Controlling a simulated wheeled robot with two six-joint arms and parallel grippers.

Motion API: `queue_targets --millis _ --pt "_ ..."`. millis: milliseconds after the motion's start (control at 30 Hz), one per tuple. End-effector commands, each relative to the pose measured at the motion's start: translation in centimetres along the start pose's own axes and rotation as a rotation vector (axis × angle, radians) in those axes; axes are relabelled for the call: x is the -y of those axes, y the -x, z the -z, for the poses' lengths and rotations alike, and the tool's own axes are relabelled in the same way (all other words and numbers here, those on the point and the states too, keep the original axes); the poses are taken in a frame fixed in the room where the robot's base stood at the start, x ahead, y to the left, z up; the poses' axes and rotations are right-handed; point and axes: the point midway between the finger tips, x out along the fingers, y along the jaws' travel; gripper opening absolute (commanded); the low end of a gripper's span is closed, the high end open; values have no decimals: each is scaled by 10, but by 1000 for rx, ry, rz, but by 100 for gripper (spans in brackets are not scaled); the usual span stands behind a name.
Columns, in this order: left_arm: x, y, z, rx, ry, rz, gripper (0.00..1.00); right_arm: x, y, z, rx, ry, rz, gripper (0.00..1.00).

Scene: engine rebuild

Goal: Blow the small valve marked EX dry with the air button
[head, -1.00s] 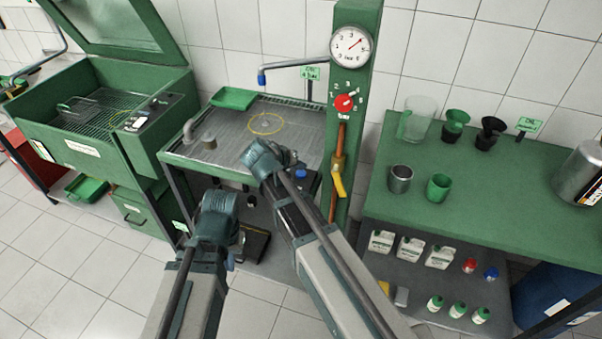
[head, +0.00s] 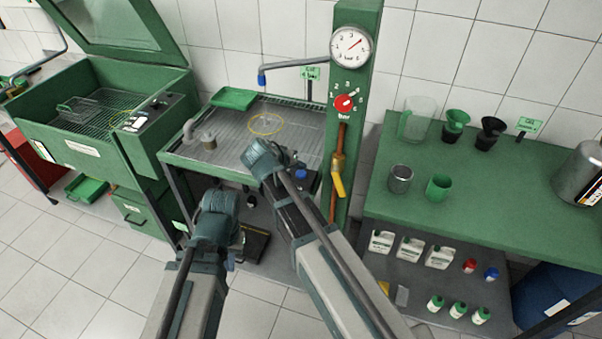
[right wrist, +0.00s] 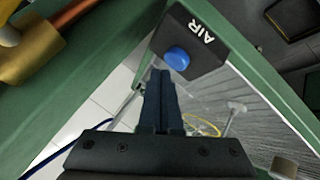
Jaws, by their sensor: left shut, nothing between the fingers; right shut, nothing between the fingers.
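The air button (right wrist: 178,58) is a blue dome on a black box marked AIR (right wrist: 203,40); the button also shows in the head view (head: 301,174). My right gripper (right wrist: 160,74) is shut and empty, its tips close to the button's near side; contact cannot be told. A pale valve-shaped piece (right wrist: 236,107) stands by the yellow ring (right wrist: 205,127) on the ribbed tray (head: 225,155). Its marking cannot be read. My left gripper (head: 217,207) is at the bench's front, its fingers largely hidden.
A blue-tipped air nozzle (head: 262,79) hangs over the bench's back. A green post (head: 350,90) with gauge, red dial (head: 345,103) and yellow-handled valve (head: 338,177) rises right of the button.

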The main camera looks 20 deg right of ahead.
Motion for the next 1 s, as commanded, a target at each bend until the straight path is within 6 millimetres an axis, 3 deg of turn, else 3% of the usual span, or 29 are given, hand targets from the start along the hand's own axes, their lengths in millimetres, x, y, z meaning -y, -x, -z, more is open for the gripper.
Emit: queue_targets --millis 1000 --pt "-1 -9 0 0 0 0 0 4 -6 -4 0 0 0 0"
